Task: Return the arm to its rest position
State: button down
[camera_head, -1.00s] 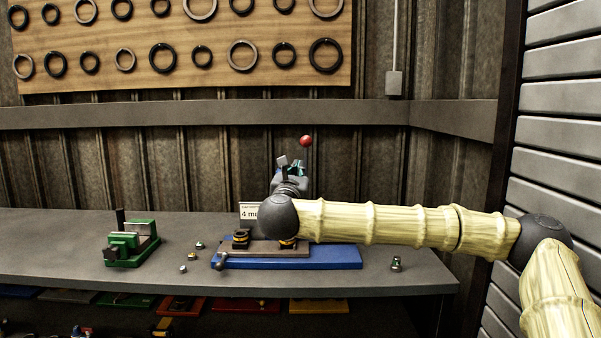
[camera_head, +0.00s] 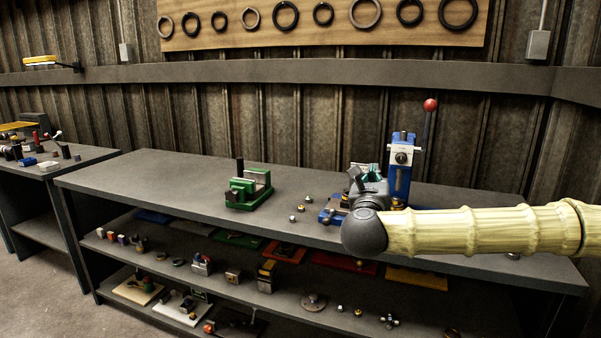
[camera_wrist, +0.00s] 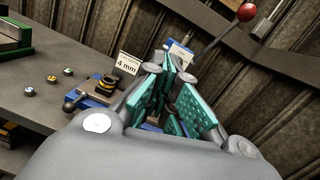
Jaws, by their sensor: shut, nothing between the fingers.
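My arm reaches in from the right edge of the head view at about bench height. My gripper (camera_head: 366,173), grey with teal finger pads, is in front of and left of the blue press (camera_head: 400,170) and covers part of its base. In the wrist view the fingers (camera_wrist: 172,98) point away from the camera, shut and empty. Whether they touch the press cannot be told.
The press has a red-knobbed lever (camera_head: 430,106). A green vise (camera_head: 250,188) and small loose fittings (camera_head: 301,208) are on the bench (camera_head: 150,172). A "4 mm" card (camera_wrist: 127,65) and a black-and-yellow part (camera_wrist: 106,84) are near my fingers. Shelves below hold several parts.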

jog(key=s+a+f+n+g+y+p, duration=0.15)
jog(key=a+f+n+y, duration=0.4)
jog(key=f, duration=0.55)
jog(key=s+a+f+n+g+y+p, duration=0.1)
jog(key=s+a+f+n+y, duration=0.15)
jog(key=a+f+n, duration=0.65)
jog(key=s+a+f+n+g+y+p, duration=0.1)
jog(key=s+f+n+g, duration=0.3)
jog(key=s+f, duration=0.65)
jog(key=s+a+f+n+g+y+p, duration=0.1)
jog(key=s+f+n+g+p, duration=0.15)
jog(key=s+f+n, duration=0.8)
jog(key=s+d+f+g, duration=0.4)
jog(key=s+f, duration=0.2)
jog(key=f, duration=0.4)
jog(key=s+d+f+n+g+h+p, duration=0.1)
jog(key=s+d+n, duration=0.3)
jog(key=s+d, duration=0.4)
jog(key=s+d+f+n+g+h+p, duration=0.1)
jog(key=s+d+f+n+g+h, duration=0.2)
jog(key=s+d, duration=0.5)
jog(key=shift+s+n+g+p, duration=0.4)
jog(key=shift+s+n+g, duration=0.15)
jog(key=shift+s, duration=0.4)
